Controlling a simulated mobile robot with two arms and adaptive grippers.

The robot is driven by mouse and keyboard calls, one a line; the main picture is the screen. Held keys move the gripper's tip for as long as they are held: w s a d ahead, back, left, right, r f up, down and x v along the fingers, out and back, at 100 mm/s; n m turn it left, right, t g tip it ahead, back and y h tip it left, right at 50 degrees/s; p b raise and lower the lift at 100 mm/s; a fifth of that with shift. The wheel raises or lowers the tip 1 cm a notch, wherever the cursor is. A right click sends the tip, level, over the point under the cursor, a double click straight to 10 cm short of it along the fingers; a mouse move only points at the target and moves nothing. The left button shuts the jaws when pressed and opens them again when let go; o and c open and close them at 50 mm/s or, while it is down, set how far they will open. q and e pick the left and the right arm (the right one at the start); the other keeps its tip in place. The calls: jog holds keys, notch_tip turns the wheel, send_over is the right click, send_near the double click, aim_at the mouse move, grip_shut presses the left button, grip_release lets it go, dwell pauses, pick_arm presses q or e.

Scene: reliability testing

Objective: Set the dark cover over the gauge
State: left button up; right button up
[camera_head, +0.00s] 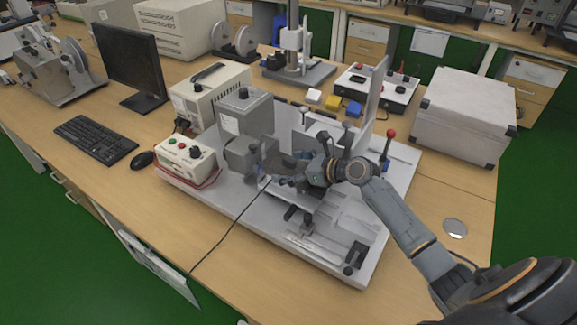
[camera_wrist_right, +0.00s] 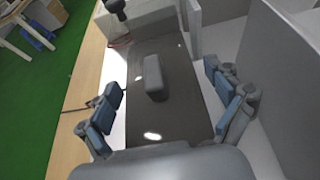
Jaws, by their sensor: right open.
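In the right wrist view a dark, glossy, flat cover (camera_wrist_right: 145,112) with a grey block-like handle (camera_wrist_right: 154,77) on top lies below my right gripper (camera_wrist_right: 166,108). The gripper's blue-grey fingers are spread wide, one on each side of the handle, and nothing is held between them. In the head view my right gripper (camera_head: 282,178) is over the middle of the grey machine bed (camera_head: 340,235). The arm and gripper hide much of the cover there. I cannot make out the gauge. My left gripper is not in view.
A grey motor-like block (camera_head: 245,112) and an upright clear panel (camera_head: 376,95) stand close to the gripper. A control box (camera_head: 186,160) with coloured buttons is at left. A white case (camera_head: 465,118) stands at right. The front right tabletop is mostly clear.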

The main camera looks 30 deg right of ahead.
jog(key=shift+r, duration=0.1)
jog(key=shift+r, duration=0.3)
jog(key=v, duration=1.1)
jog(key=shift+s+d+r, duration=0.25)
jog(key=shift+s+r, duration=0.1)
jog(key=shift+s, duration=0.05)
